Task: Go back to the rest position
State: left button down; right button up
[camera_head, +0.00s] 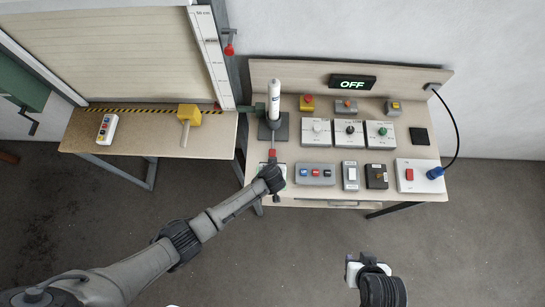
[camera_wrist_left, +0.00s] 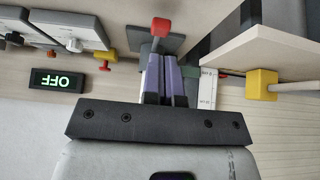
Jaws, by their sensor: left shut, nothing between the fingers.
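My left gripper (camera_head: 272,179) is at the front left of the right-hand bench in the head view, its fingers mostly hidden by my own wrist. In the left wrist view its two purple-grey fingers (camera_wrist_left: 161,78) are together with nothing between them. A red knob (camera_wrist_left: 161,27) shows just beyond the fingertips; whether they touch cannot be told. The knob also shows in the head view (camera_head: 272,154), in front of a dark square plate (camera_head: 265,128) with an upright white cylinder (camera_head: 275,92). My right gripper (camera_head: 367,270) is low at the right, away from the bench; its fingers are not clear.
The bench carries several switch and button boxes (camera_head: 315,174), a white box with a red switch (camera_head: 419,175) and a display reading OFF (camera_head: 352,82). Floor in front is clear.

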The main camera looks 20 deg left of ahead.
dwell(0.5)
pick_arm(q)
notch_tip(320, 180, up, 20)
jog(key=r+m+h, duration=0.1)
jog(key=m+h, duration=0.1)
jog(key=m, duration=0.6)
jog(key=s+a+r+n, duration=0.2)
jog(key=s+a+r, duration=0.3)
jog(key=s+a, duration=0.4)
jog(key=s+a+f+g, duration=0.1)
jog(key=s+a+f, duration=0.1)
jog(key=s, duration=0.6)
jog(key=s+a+f+n+g, duration=0.1)
jog(key=s+a+f, duration=0.1)
jog(key=s+f, duration=0.3)
jog(key=s, duration=0.4)
jog(key=shift+s+n+g, duration=0.25)
jog(key=shift+n+g, duration=0.05)
jog(key=shift+g, duration=0.1)
